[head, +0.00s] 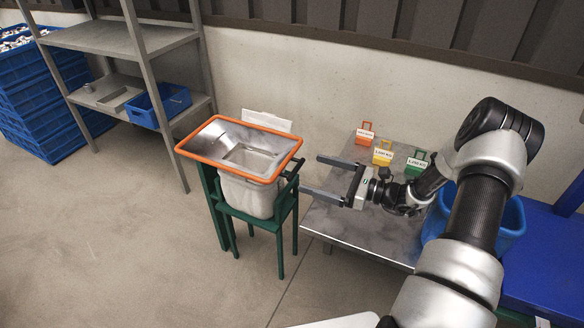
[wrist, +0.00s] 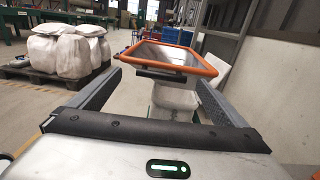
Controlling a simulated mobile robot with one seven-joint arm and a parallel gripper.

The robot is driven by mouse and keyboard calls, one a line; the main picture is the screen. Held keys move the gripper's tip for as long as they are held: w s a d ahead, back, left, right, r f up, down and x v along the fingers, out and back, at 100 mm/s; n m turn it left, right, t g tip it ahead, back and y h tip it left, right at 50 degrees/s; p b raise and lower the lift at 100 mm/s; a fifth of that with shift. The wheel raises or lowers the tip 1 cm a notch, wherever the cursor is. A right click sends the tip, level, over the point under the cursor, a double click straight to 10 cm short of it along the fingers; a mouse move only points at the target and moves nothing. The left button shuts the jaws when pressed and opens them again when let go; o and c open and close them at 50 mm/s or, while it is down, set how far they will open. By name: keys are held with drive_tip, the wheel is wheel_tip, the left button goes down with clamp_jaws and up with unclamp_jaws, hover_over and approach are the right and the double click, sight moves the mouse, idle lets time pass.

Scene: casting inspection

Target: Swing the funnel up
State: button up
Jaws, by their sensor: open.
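The funnel (head: 211,147) is a grey metal hopper with an orange rim, lying level over a white bag in a green stand (head: 283,229) in the head view. A dark handle bar sticks out at its right side. In the wrist view the funnel (wrist: 170,56) shows ahead, between the fingers, with a dark bar (wrist: 160,75) on its near side. My gripper (head: 318,175) is open and empty, to the right of the funnel and pointing at it. The fingertips are near the dark handle; whether they touch it I cannot tell.
A metal table (head: 345,226) under my arm bears red, yellow and green tags (head: 383,153). A blue bin (head: 512,222) stands at right. A grey shelf (head: 105,38) with a blue crate (head: 160,105) stands at left, beside stacked blue crates (head: 40,95). The front floor is clear.

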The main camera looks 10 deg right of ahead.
sight(297, 168)
drive_tip(key=shift+w+b+x, duration=0.25)
drive_tip(key=shift+b+x, duration=0.35)
drive_tip(key=shift+x, duration=3.1)
drive_tip(key=shift+d+f, duration=0.2)
